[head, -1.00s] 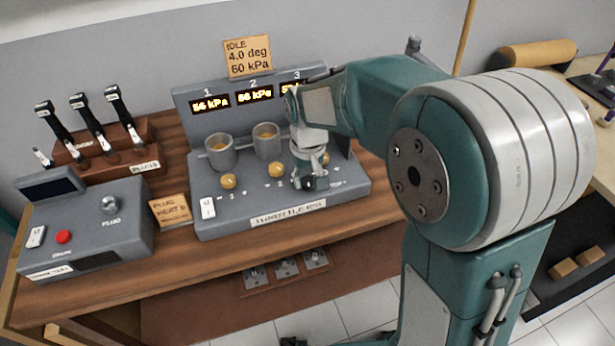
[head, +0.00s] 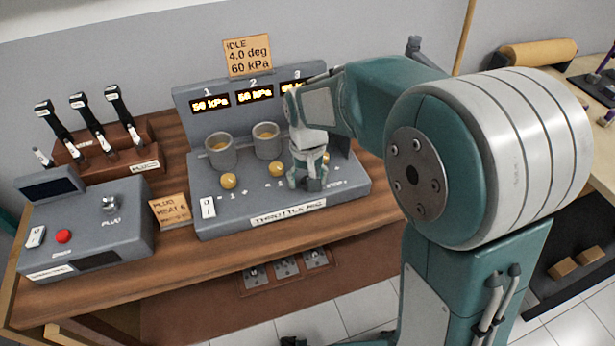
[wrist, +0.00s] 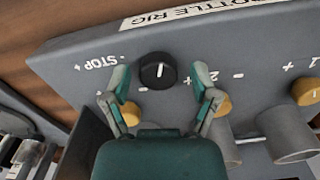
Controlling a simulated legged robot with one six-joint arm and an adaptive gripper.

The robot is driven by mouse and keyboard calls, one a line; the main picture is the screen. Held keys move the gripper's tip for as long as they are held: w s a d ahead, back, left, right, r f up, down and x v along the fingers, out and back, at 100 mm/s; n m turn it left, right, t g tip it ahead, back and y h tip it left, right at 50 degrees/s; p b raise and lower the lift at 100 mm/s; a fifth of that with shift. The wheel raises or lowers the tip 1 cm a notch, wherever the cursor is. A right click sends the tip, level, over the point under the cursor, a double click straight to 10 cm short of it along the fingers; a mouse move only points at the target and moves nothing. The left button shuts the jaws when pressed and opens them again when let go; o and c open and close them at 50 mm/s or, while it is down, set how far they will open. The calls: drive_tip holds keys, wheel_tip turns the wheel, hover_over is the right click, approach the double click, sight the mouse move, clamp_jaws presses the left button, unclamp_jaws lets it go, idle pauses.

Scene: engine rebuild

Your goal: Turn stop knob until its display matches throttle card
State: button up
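The black stop knob (wrist: 158,70) with a white pointer mark shows in the wrist view beside the printed word STOP. My gripper (wrist: 161,76) is open, its fingers on either side of the knob with gaps. In the head view my gripper (head: 309,183) is low at the right front of the throttle rig (head: 212,224) and hides the knob. The throttle card (head: 248,57) reads IDLE, 4.0 deg, 60 kPa. Display 1 (head: 210,103) and display 2 (head: 254,95) show lit kPa values, apparently 50, but blurred. Display 3 (head: 291,86) is mostly hidden by my arm.
Brass knobs (head: 228,181) and grey cups (head: 220,152) stand on the rig near my gripper. Wood in front of the rig is clear.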

drive_tip(key=shift+w+r, duration=0.1)
drive_tip(key=shift+r, duration=0.1)
drive_tip(key=shift+r, duration=0.3)
wheel_tip(320, 180, up, 11)
drive_tip(key=shift+a, duration=0.1)
idle(0.5)
drive_tip(key=s+d+t, duration=0.2)
drive_tip(key=s+d, duration=0.4)
drive_tip(key=s, duration=0.3)
drive_tip(key=s+d+m+t, duration=0.1)
drive_tip(key=s+d+t, duration=0.2)
drive_tip(key=s+d, duration=0.4)
drive_tip(key=s, duration=0.3)
drive_tip(key=shift+r+t, duration=0.25)
drive_tip(key=shift+t, duration=0.05)
drive_tip(key=shift+a, duration=0.15)
